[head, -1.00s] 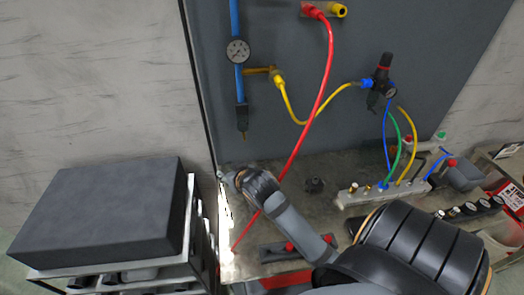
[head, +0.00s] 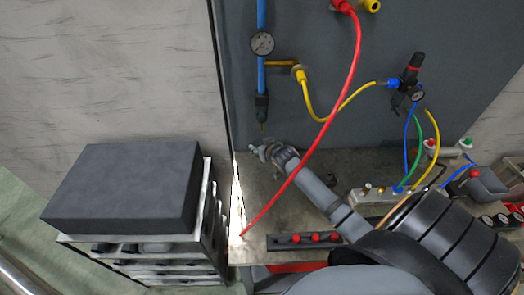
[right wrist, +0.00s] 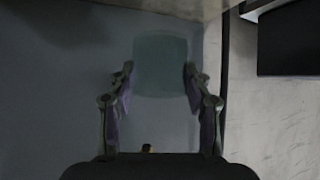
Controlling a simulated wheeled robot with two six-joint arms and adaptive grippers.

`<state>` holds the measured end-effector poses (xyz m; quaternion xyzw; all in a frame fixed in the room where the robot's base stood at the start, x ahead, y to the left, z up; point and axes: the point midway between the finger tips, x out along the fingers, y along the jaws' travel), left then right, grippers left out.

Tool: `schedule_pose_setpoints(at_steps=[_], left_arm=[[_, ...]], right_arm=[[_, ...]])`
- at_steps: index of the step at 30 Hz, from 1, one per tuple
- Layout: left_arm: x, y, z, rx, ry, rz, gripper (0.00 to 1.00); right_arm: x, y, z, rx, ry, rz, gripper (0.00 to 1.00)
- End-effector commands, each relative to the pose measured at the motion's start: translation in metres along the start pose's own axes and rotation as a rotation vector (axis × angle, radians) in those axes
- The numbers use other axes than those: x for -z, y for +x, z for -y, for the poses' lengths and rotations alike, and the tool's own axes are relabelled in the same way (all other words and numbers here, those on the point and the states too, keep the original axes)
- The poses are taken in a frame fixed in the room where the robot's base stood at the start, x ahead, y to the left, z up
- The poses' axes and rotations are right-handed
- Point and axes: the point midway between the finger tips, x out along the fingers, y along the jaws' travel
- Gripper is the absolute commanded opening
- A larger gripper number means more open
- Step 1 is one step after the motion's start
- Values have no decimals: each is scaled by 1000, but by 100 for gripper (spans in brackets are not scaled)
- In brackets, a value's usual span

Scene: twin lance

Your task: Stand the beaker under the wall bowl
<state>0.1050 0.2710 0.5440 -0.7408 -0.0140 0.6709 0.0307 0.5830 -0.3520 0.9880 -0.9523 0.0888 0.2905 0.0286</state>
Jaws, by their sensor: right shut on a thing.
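The wall bowl (head: 262,106) is the dark filter bowl at the foot of the blue pipe, with a small brass drain below it. My right gripper (head: 260,151) is just under that drain in the head view, at the left back of the bench, near the wall panel. In the right wrist view, the right gripper (right wrist: 158,78) is shut on the beaker (right wrist: 160,52), a pale teal see-through shape between its fingers. The beaker is hard to make out in the head view; whether it touches the bench cannot be told. My left gripper is not in view.
A red hose (head: 318,145) hangs in front of the wall and crosses my right arm down to the bench (head: 262,215). A manifold (head: 380,195) with coloured hoses stands at the right. A dark block (head: 120,185) tops a rack at the left.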

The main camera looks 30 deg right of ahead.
Motion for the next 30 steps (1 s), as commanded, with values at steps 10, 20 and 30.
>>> schedule_pose_setpoints(at_steps=[10,20,30], left_arm=[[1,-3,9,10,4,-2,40],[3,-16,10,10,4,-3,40],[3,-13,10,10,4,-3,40]], right_arm=[[-11,28,-12,1,0,-1,19],[-38,50,-14,1,0,-1,19],[-41,52,-14,1,0,-2,52]])
